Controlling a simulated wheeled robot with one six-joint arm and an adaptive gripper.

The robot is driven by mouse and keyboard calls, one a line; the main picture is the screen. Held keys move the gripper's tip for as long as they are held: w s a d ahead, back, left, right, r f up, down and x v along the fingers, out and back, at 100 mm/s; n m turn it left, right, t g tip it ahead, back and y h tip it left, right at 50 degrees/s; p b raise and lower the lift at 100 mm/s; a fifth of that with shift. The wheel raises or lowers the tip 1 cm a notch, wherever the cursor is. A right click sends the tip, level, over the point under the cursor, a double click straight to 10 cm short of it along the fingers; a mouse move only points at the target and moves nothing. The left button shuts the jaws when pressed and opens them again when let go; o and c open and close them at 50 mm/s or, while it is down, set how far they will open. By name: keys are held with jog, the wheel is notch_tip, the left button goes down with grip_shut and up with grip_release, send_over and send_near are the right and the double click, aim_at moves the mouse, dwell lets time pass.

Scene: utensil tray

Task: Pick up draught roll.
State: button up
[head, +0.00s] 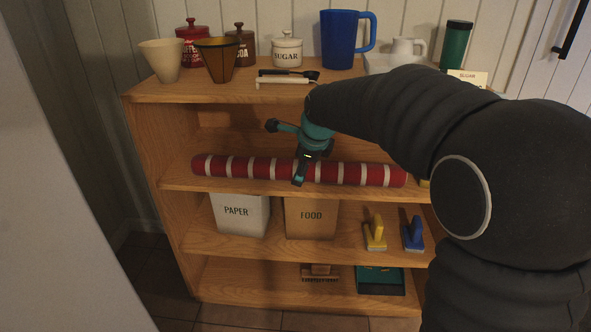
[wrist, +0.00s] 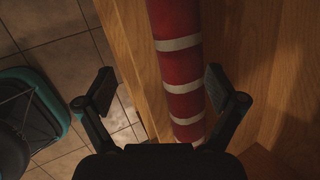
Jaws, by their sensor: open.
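The draught roll (head: 250,168) is a long red roll with pale bands. It lies lengthwise along a shelf of the wooden unit in the head view. In the wrist view the roll (wrist: 178,65) runs from the top edge down between my two fingers. My gripper (head: 300,170) is at the middle of the roll in the head view and hides a short piece of it. In the wrist view my gripper (wrist: 160,90) is open, with one finger on each side of the roll. I cannot tell whether a finger touches it.
The wooden unit (head: 180,210) has a bin marked PAPER (head: 240,215), a bin marked FOOD (head: 311,218) and brushes (head: 375,235) on the shelf below. A blue jug (head: 341,40), a sugar jar (head: 287,52) and several other items stand on its top.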

aim_at(296, 165)
jog(key=shift+w+a, duration=0.25)
jog(key=shift+w, duration=0.35)
jog(key=shift+w+a, duration=0.25)
jog(key=shift+w, duration=0.3)
jog(key=x, duration=0.5)
jog(key=shift+w, duration=0.1)
jog(key=shift+r, duration=0.1)
jog(key=c, duration=1.7)
jog(key=shift+c, duration=0.2)
